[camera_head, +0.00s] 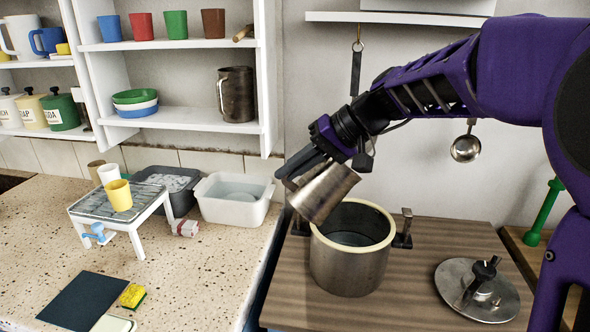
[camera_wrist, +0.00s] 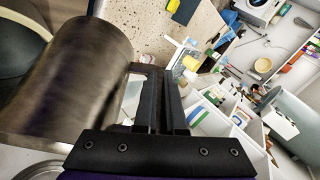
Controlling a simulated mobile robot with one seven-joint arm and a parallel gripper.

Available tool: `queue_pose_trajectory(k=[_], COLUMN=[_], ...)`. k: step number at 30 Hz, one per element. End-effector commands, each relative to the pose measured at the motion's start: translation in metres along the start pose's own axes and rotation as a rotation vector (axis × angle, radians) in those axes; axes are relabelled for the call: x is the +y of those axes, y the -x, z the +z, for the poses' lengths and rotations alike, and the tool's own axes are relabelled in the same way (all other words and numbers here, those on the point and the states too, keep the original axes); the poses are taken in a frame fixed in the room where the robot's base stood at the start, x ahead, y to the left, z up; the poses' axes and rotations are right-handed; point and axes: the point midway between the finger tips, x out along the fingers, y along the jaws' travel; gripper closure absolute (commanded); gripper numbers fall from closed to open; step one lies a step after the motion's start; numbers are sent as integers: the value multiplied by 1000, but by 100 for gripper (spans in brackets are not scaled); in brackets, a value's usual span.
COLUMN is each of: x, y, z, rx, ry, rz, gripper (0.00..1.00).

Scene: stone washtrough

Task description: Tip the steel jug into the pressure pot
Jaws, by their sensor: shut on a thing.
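My gripper (camera_head: 303,168) is shut on the steel jug (camera_head: 325,194), at its handle side. The jug is strongly tilted in the air, above and slightly left of the pot's mouth. In the wrist view the jug (camera_wrist: 75,85) fills the left, beside my closed fingers (camera_wrist: 162,100). The pressure pot (camera_head: 345,268) stands upright and open on the wooden worktop, with a cream rim and grey interior. Part of its rim shows in the wrist view (camera_wrist: 28,22). No stream is visible, and I cannot see inside the jug. The pot's lid (camera_head: 470,300) lies to its right.
A second, dark metal jug (camera_head: 237,95) stands on the white shelf. A white tub (camera_head: 235,208) and a small rack (camera_head: 100,205) with a yellow cup (camera_head: 119,196) are on the speckled counter at left. A ladle (camera_head: 466,148) hangs on the wall.

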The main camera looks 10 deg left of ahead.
Motion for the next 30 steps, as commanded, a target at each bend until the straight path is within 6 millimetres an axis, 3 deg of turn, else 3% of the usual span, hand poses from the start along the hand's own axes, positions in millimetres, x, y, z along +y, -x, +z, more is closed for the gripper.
queue_pose_trajectory(k=[12, 30], x=[-1, 0], y=[-2, -16], z=[0, 6], rx=[1, 2], ry=[7, 70], rz=[11, 161], gripper=[100, 100])
